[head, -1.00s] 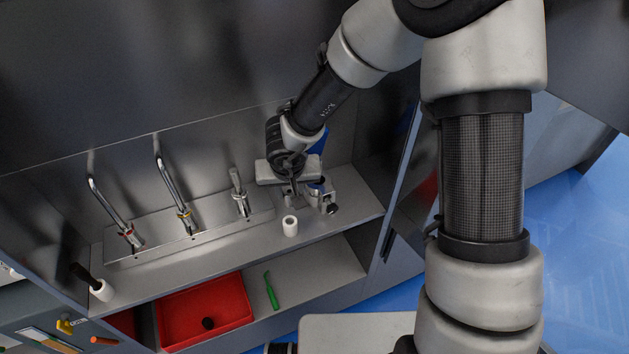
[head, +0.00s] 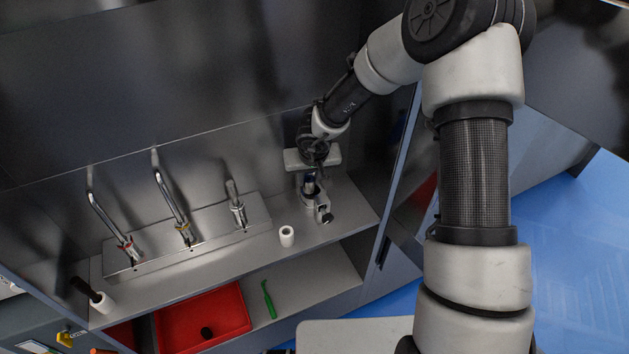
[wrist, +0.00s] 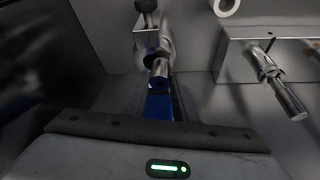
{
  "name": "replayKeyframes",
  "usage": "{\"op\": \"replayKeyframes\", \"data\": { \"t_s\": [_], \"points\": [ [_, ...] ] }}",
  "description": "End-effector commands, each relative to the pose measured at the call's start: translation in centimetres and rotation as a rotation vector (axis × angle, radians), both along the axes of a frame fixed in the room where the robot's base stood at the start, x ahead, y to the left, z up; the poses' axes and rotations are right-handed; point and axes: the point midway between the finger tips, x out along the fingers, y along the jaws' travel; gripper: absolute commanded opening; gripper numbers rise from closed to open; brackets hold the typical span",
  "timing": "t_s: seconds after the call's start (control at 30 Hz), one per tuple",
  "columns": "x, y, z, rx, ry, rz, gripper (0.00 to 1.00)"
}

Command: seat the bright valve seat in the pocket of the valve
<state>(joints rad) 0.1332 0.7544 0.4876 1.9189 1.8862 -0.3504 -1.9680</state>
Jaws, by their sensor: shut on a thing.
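My gripper (head: 310,181) is at the right end of the upper shelf, pointing down right over the valve (head: 325,212), a grey metal fitting with a dark knob. In the wrist view the valve (wrist: 148,38) is just beyond the fingertips. My gripper (wrist: 160,82) is shut on a small shiny metal piece, which looks like the bright valve seat (wrist: 160,68). The seat is at or very close to the valve's body. I cannot tell whether it touches the valve or is inside the pocket, as the pocket is hidden. Blue shows between the fingers.
A white ring (head: 287,236) stands just left of the valve. A metal rail (head: 205,232) with several upright bent pipes runs leftward. A brush-like tool in a white cup (head: 104,304) is far left. Below are a red tray (head: 222,324) and a green tool (head: 268,298). Cabinet walls enclose the shelf.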

Motion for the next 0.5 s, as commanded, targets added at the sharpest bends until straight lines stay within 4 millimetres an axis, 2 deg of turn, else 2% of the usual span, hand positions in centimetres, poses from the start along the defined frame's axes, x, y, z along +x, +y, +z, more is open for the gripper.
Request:
{"op": "replayKeyframes", "data": {
  "t_s": [0.17,0.33,0.5],
  "points": [
    [1.1,-1.4,0.2,0.001,-0.002,-0.003,0.0],
    [1.1,-1.3,-3.0,0.0,0.0,0.005,0.0],
    [0.9,-1.3,-3.9,0.002,0.006,0.002,0.0]
  ]
}}
